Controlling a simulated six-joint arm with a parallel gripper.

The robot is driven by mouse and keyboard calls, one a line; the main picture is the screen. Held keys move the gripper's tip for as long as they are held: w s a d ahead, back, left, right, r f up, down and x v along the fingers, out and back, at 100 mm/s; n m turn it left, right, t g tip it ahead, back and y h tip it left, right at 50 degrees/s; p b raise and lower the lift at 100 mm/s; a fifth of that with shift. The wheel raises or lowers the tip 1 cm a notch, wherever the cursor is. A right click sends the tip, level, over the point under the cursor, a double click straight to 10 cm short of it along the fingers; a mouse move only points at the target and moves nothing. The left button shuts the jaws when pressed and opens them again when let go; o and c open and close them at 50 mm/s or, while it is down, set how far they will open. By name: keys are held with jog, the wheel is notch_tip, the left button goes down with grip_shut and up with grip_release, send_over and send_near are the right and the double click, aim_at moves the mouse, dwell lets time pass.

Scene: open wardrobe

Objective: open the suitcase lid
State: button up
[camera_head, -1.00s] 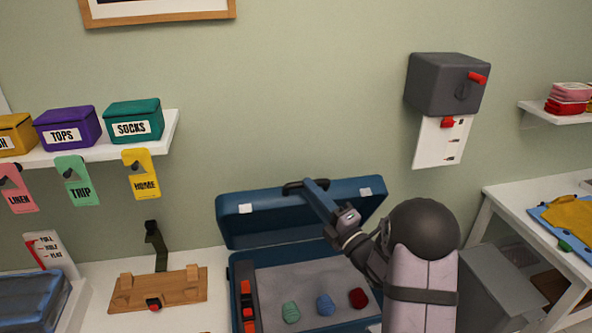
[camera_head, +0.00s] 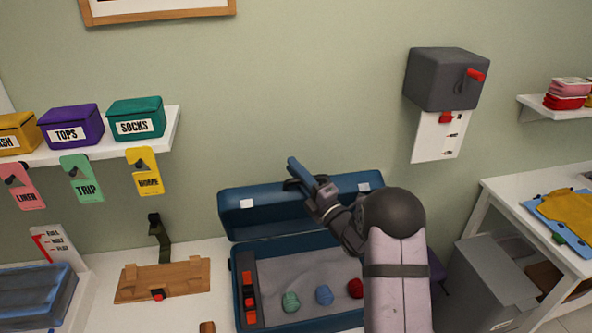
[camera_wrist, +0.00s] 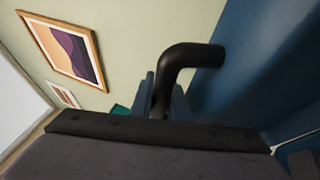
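The blue suitcase stands on the white bench, with its lid (camera_head: 290,210) raised to about upright at the back of the base (camera_head: 238,290). A black handle (camera_head: 291,184) sits on the lid's top edge. In the wrist view the handle (camera_wrist: 185,58) juts from the lid (camera_wrist: 255,70) and bends down between my blue fingers. My gripper (camera_head: 299,174) is at the handle, above the lid's edge; it also shows in the wrist view (camera_wrist: 164,98). The fingers lie close on either side of the bar. Whether they press on it is not clear.
A wooden board (camera_head: 185,279) is to the left. A grey wall box (camera_head: 445,80) hangs at the right. A shelf (camera_head: 165,130) with labelled boxes is at the upper left.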

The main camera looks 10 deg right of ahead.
jog(key=shift+w, duration=0.1)
grip_shut()
jog(key=shift+w+r+g, duration=0.15)
jog(key=shift+w+g, duration=0.15)
jog(key=w+m+g+h, duration=0.1)
jog(key=w+g, duration=0.1)
jog(key=w, duration=1.2)
jog(key=shift+w+r, duration=0.35)
jog(key=shift+r, duration=0.05)
jog(key=shift+f, duration=0.1)
jog(key=o, duration=0.5)
grip_release()
